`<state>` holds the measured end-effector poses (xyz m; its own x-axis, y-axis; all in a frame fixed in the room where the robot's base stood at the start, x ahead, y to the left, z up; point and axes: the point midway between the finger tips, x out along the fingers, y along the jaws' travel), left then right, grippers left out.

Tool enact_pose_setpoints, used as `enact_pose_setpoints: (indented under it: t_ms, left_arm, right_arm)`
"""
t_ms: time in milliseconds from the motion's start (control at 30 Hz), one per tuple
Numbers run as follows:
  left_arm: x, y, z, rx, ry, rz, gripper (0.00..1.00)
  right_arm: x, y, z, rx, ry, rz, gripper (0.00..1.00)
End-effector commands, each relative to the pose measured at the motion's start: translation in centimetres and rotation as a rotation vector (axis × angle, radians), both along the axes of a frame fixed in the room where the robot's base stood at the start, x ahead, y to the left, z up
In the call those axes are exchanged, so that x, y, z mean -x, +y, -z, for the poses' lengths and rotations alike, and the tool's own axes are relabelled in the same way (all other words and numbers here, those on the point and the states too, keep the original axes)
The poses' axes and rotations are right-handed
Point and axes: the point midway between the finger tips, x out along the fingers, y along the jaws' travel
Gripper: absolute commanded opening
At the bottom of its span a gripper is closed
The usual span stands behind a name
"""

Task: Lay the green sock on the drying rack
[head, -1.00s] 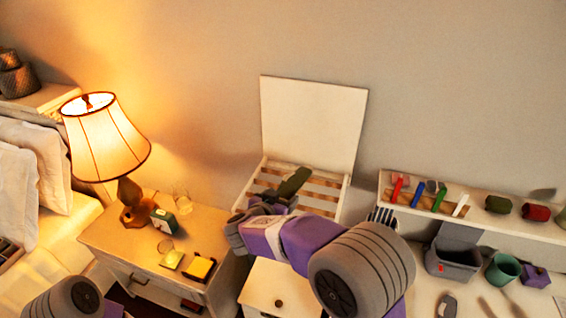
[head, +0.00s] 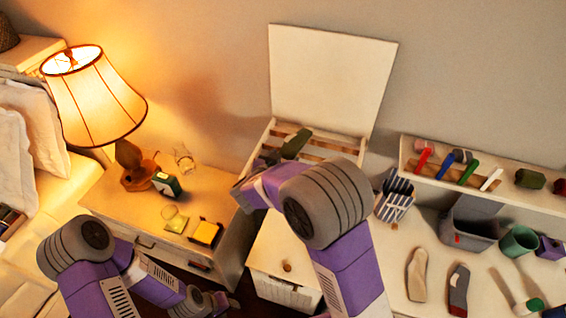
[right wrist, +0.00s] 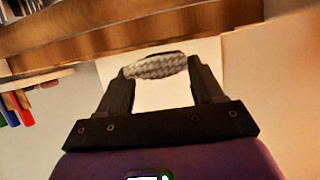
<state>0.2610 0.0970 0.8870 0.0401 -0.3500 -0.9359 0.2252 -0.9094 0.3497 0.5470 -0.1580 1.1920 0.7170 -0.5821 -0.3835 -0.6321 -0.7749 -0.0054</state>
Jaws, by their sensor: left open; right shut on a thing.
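The drying rack (head: 325,147) has wooden slats in a pale frame, with a white panel standing behind it, in the head view. The dark green sock (head: 295,143) shows over the slats, beside my right wrist. Whether it touches them is unclear. My right gripper is mostly hidden behind its arm in the head view. In the right wrist view my right gripper (right wrist: 162,80) is shut on a soft, textured piece (right wrist: 155,67) that looks grey there, apparently the sock. My left gripper (head: 212,302) is low at the bottom edge, open and away from the rack.
A lit lamp (head: 95,97), a glass (head: 183,158) and small boxes stand on the nightstand (head: 118,205) left of the rack. Marker-like items line a shelf (head: 405,150).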

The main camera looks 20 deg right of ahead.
Motion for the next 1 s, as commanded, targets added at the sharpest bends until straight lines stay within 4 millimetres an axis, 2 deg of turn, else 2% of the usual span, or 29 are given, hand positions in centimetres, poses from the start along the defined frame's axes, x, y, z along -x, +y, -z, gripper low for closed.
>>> enact_pose_setpoints:
  t_ms: [100, 433, 467, 600, 1000]
  left_arm:
    - [-0.01, -0.01, 0.22, 0.0, 0.0, 0.0, 0.43]
    - [-0.02, 0.0, 0.25, 0.0, 0.0, 0.0, 0.43]
    - [-0.02, 0.0, 0.22, 0.0, 0.0, 0.0, 0.43]
    - [-0.02, 0.0, 0.22, 0.0, 0.0, 0.0, 0.43]
    - [-0.01, 0.0, 0.15, 0.0, 0.0, 0.0, 0.43]
  right_arm:
    - [0.01, 0.0, 1.16, 0.001, 0.001, 0.0, 0.38]
    - [-0.01, 0.01, 1.35, -0.001, -0.001, 0.0, 0.38]
    - [0.0, 0.02, 1.31, -0.001, -0.001, -0.001, 0.71]
    - [0.0, 0.02, 1.28, -0.001, -0.001, -0.001, 0.93]
    - [0.35, 0.41, 0.87, -0.001, -0.002, -0.002, 0.95]
